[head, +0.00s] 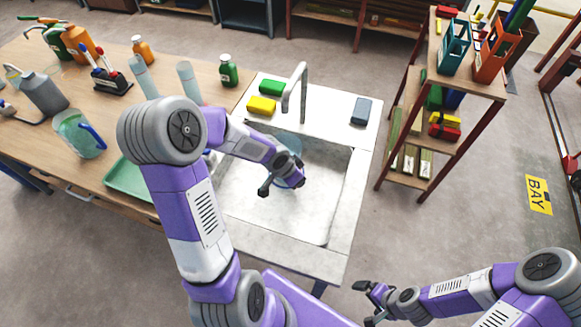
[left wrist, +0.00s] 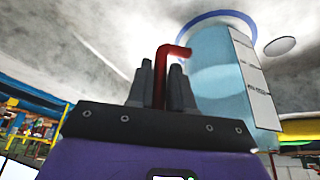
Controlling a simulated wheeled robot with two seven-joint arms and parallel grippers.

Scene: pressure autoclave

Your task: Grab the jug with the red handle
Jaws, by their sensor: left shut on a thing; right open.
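The jug with the red handle is a clear light-blue one. In the left wrist view its body (left wrist: 218,75) stands right of my left gripper (left wrist: 161,75), with paper-like labels on its side. The two dark fingers are shut on the red handle (left wrist: 165,58), whose bent end shows above them. In the head view my left arm reaches into the sink (head: 325,200) and partly hides the jug (head: 290,143); the handle is hidden there. My right gripper (head: 368,302) is open and empty, low in the picture, away from the sink.
A tap (head: 299,85) rises behind the basin. Yellow (head: 261,105) and green (head: 272,87) sponges and a grey-blue block (head: 361,111) lie on the sink's back ledge. Another jug with a blue handle (head: 75,135) and a green tray (head: 130,180) are at left. A shelf (head: 455,85) stands right.

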